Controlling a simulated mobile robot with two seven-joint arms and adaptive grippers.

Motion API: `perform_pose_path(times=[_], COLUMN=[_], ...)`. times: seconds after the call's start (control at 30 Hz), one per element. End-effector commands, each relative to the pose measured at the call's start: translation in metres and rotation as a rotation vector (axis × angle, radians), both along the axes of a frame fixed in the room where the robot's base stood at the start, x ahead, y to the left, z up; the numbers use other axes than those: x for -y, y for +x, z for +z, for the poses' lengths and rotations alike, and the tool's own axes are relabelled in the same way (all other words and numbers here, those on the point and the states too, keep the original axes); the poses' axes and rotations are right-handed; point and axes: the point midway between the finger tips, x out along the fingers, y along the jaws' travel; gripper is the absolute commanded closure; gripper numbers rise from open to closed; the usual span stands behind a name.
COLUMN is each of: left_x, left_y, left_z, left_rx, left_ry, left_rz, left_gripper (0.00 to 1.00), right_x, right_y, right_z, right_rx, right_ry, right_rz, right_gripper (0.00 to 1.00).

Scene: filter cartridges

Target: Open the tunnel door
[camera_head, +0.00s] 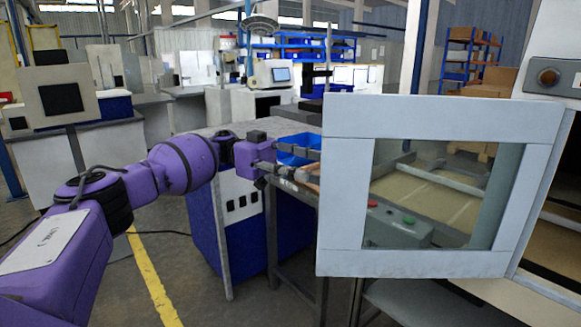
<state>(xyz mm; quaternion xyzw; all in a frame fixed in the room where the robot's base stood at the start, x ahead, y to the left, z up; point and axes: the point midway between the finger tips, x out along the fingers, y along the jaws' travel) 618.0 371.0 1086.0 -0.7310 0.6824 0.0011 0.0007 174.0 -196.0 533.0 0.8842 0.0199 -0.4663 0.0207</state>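The tunnel door (345,210) is a light grey frame with a clear window, on the right of the head view. It stands swung out from the machine, its right edge at the machine's side. My purple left arm comes in from the left. My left gripper (314,171) is at the door's left edge, its fingers pointing right and spread apart with a gap between them. The fingertips end at or behind the door edge, so I cannot tell whether they touch it. I see nothing held between them. My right gripper is not in view.
A blue bin (290,158) sits on a bench just behind my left gripper. A control box (398,228) with red and green buttons shows through the door window. The machine (552,75) with a dark knob stands at far right.

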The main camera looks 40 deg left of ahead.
Motion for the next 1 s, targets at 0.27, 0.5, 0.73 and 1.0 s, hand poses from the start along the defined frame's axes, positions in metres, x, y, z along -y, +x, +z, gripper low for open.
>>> perform_pose_path(times=[0.27,0.5,0.73,1.0], left_x=[-0.033,-0.038,-0.037,-0.037], left_y=[-0.002,-0.003,-0.003,-0.002], left_z=[0.0,0.0,0.0,0.0], left_rx=[0.001,-0.001,-0.001,0.025], left_ry=[-0.001,0.001,0.001,0.003], left_rz=[0.0,-0.001,-0.001,0.004], left_gripper=[0.71,0.71,0.71,0.71], right_x=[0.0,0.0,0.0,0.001], right_y=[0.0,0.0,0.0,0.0], right_z=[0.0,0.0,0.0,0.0], right_rx=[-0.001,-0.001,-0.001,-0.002], right_ry=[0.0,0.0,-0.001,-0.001], right_rz=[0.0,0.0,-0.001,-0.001], right_gripper=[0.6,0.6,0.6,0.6])
